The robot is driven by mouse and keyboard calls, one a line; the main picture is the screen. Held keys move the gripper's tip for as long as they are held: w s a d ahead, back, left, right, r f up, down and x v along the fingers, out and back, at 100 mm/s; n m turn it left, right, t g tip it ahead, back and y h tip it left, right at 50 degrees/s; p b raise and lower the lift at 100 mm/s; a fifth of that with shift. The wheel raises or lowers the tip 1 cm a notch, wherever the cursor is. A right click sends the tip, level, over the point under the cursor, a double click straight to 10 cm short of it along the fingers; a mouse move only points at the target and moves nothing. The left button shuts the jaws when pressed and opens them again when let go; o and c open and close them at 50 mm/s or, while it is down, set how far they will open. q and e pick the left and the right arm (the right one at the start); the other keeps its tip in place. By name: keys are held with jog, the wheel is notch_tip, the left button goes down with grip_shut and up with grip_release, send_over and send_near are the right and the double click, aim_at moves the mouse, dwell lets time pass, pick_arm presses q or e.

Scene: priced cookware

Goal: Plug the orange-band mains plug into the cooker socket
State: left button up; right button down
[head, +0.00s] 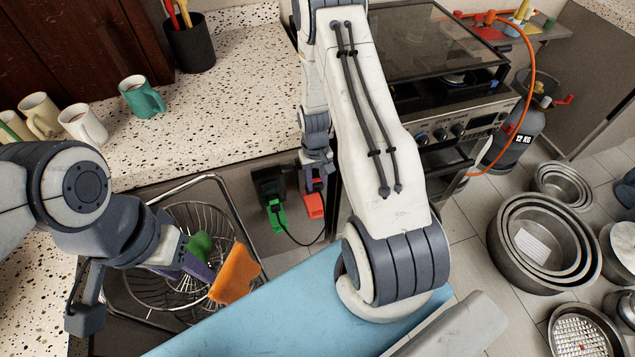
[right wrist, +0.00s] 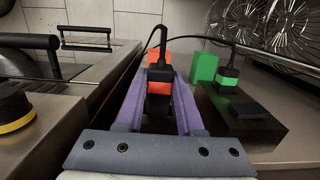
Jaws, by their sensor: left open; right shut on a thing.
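The orange-band plug (right wrist: 160,87) is upright between the purple fingers of my right gripper (right wrist: 165,98) in the right wrist view, its black cable rising from the top. My right gripper is shut on it, and a black part shows below the band. I cannot tell whether it touches a socket. A red-orange block (right wrist: 155,57) stands just behind, also seen in the head view (head: 314,206). My left gripper (head: 197,266) is open over the wire basket, near a green piece and an orange piece.
A green-band plug (right wrist: 228,81) stands on a dark block beside a green block (right wrist: 204,67), right of my right gripper. The cooker (head: 460,120) is right of my right arm. Mugs (head: 141,97) stand on the speckled counter (head: 230,90). Nested pans (head: 545,240) are on the floor.

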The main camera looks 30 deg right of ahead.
aim_at(314, 175)
jog(key=shift+w+d, duration=0.2)
jog(key=shift+w, duration=0.6)
jog(key=shift+c, duration=2.3)
grip_release()
jog(key=shift+w, duration=0.1)
jog(key=shift+w+d+r, duration=0.1)
jog(key=shift+r, duration=0.15)
notch_tip(314, 175, up, 10)
jog(key=shift+w+b, duration=0.2)
jog(key=shift+b, duration=0.25)
